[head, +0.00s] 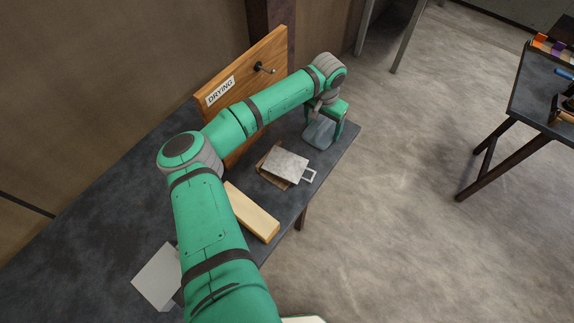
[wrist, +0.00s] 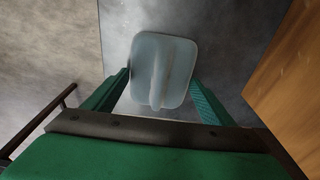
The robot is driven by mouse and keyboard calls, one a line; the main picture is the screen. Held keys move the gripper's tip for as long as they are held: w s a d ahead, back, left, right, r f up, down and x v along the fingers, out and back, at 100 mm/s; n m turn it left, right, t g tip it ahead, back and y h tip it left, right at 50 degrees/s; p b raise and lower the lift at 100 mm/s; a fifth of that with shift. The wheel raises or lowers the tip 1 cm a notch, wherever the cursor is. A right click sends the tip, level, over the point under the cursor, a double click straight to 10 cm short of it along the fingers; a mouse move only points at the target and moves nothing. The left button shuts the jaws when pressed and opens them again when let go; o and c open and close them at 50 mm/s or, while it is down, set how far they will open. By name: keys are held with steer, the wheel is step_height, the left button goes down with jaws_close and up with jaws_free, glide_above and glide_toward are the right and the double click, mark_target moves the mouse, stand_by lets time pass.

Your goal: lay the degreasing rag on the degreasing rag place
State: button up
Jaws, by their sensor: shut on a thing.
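My gripper (wrist: 160,76) is shut on a pale blue-grey, rounded-square piece with a raised ridge down its middle, which looks like the degreasing rag (wrist: 178,58). The fingers are at its left and right sides in the wrist view. In the head view the rag (head: 318,134) shows under my gripper (head: 325,128), at the far end of the dark table (head: 343,146). I cannot tell whether it touches the tabletop. No spot is clearly marked as the degreasing rag place.
An upright wooden board (head: 270,50) with a DRYING label and a dark hook stands beside my arm. A grey plate with a handle (head: 288,163) lies on a brown piece. A wooden block (head: 251,212) and a pale box (head: 156,276) are nearer. Another table (head: 530,100) stands right.

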steer(key=shift+f, duration=0.25)
stand_by(0.3)
steer(key=o, duration=1.1)
steer(key=shift+r, duration=3)
